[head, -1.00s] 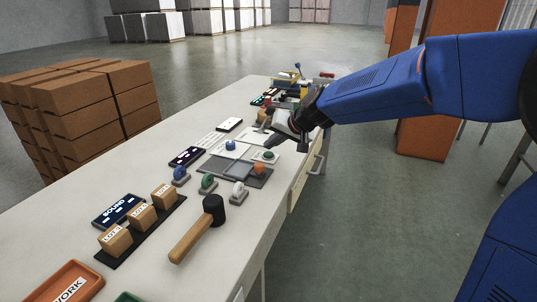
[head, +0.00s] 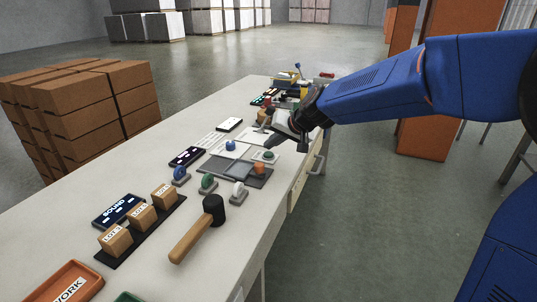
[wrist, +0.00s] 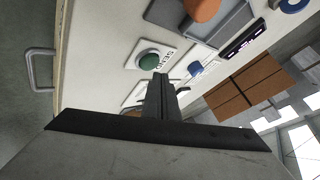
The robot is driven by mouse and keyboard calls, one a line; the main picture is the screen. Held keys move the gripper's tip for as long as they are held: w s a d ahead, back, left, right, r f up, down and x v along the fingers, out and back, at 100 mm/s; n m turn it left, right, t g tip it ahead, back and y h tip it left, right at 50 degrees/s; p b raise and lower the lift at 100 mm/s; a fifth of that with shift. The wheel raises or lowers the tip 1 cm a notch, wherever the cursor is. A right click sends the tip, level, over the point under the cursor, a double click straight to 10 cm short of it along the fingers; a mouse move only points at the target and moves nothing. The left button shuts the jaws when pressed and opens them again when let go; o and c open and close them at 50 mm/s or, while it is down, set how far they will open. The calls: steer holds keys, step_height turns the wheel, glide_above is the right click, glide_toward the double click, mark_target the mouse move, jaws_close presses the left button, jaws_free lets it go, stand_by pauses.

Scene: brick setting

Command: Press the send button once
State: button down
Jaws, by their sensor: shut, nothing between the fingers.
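The send button is a green round button (wrist: 149,61) on a white plate with lettering that reads SEND, only partly legible, in the wrist view. In the head view the green button (head: 269,155) sits near the right edge of the table, just below my gripper. My gripper (wrist: 162,78) is shut and empty. Its fingertips are close to the button's lower edge in the wrist view; I cannot tell whether they touch it. In the head view my gripper (head: 270,140) is low over the table beside the button.
An orange knob (head: 259,168) on a grey plate and a blue button (head: 230,145) are close by. More items crowd the table's far end.

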mark_target(272, 155)
steer(key=shift+f, duration=0.2)
steer(key=shift+f, duration=0.25)
steer(key=shift+f, duration=0.45)
stand_by(1.0)
steer(key=shift+r, duration=0.9)
steer(key=shift+r, duration=0.1)
steer(key=shift+r, duration=2.4)
steer(key=shift+d, duration=0.1)
